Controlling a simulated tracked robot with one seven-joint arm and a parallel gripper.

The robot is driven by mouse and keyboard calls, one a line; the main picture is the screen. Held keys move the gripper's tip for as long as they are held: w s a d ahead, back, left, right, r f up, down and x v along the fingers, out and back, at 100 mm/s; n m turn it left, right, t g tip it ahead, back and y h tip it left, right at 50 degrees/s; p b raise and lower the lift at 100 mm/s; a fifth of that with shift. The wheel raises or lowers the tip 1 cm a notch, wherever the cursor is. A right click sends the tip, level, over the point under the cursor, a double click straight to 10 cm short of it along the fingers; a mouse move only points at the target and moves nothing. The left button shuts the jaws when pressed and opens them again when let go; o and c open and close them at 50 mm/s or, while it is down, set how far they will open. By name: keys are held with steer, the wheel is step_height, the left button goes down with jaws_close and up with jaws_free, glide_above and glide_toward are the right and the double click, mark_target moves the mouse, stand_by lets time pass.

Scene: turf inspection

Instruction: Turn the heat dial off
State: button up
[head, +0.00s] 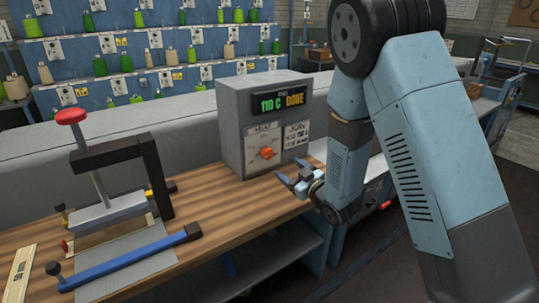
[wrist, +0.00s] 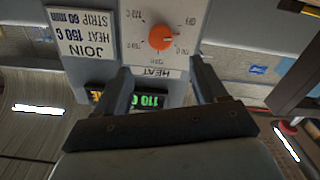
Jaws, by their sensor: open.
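The heat dial is an orange knob (head: 267,153) on a white HEAT panel, low on the front of a grey control box (head: 232,130). The box's display (head: 279,97) reads 110 C in green beside an amber word. In the wrist view the box is upside down, and the dial (wrist: 162,37) lies beyond my fingertips, between their lines, with OFF printed at its upper right. A small pale mark shows on the knob; its exact setting is hard to read. My gripper (head: 291,178) is open and empty, in front of the box and right of the dial, apart from it.
A white JOIN card (head: 296,136) is beside the dial panel. A clamp press with a red knob (head: 71,117) and a blue-handled bar (head: 130,258) are on the left of the wooden bench (head: 210,216). The bench between them and the box is clear.

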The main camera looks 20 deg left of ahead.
mark_target(269, 154)
steer(key=x, duration=1.2)
steer(key=c, duration=1)
steer(key=shift+w+n, duration=0.1)
steer(key=shift+n, duration=2.1)
steer(key=shift+c, duration=0.3)
steer(key=o, duration=1.1)
steer(key=shift+c, duration=0.2)
steer(key=v, duration=1.4)
